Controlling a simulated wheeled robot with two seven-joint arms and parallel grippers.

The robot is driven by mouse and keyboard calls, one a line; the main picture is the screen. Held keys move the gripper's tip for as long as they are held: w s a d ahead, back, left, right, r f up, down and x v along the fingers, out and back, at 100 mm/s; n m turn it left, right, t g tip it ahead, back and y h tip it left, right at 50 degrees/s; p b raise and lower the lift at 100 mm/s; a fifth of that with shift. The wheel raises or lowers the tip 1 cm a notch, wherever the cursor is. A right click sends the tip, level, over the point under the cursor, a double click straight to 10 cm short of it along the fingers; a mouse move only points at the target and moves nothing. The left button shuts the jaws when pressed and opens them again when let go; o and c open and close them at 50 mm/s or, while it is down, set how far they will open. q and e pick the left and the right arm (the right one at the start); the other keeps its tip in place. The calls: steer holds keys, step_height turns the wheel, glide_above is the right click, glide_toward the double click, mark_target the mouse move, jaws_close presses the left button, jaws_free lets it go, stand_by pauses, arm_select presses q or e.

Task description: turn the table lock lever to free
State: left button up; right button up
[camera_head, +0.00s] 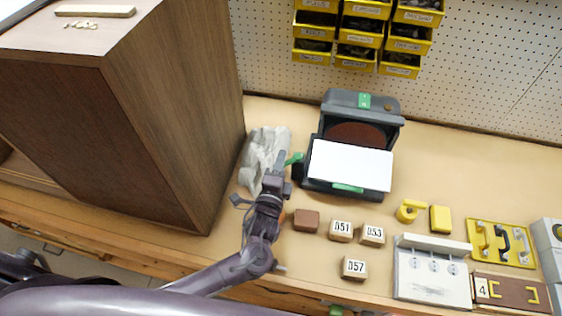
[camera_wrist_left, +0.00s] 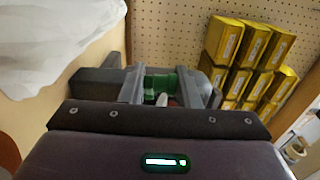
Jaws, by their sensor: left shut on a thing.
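The dark bench machine (camera_head: 360,103) has a brown disc (camera_head: 355,135) and a tilted white table (camera_head: 350,165) in front. A green lever (camera_head: 295,158) sticks out at the left side of the white table. My left gripper (camera_head: 283,160) reaches up to it from below and is shut on the green lever. In the left wrist view the green lever (camera_wrist_left: 160,84) shows between the two fingers (camera_wrist_left: 160,88). The lever's far part is hidden by the fingers. My right gripper is not in view.
A crumpled pale cloth (camera_head: 258,150) lies just left of the gripper, beside a tall brown cabinet (camera_head: 170,120). Several labelled blocks (camera_head: 341,230), a brown block (camera_head: 306,220) and yellow pieces (camera_head: 440,218) lie in front. Yellow bins (camera_head: 360,40) hang behind.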

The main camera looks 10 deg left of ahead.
arm_select(q)
steer(key=shift+w+a+r+m+h, duration=0.3)
steer(key=shift+r+m+h, duration=0.1)
steer(key=shift+r+h, duration=0.2)
steer(key=shift+w+a+m+h+p, duration=0.1)
steer(key=shift+w+m+h+p, duration=0.15)
steer(key=shift+h, duration=0.3)
steer(key=shift+w+m+h+p, duration=0.15)
steer(key=shift+m+h, duration=0.2)
steer(key=shift+h, duration=0.2)
steer(key=o, duration=0.8)
steer(key=shift+s, duration=0.15)
steer(key=shift+f, duration=0.2)
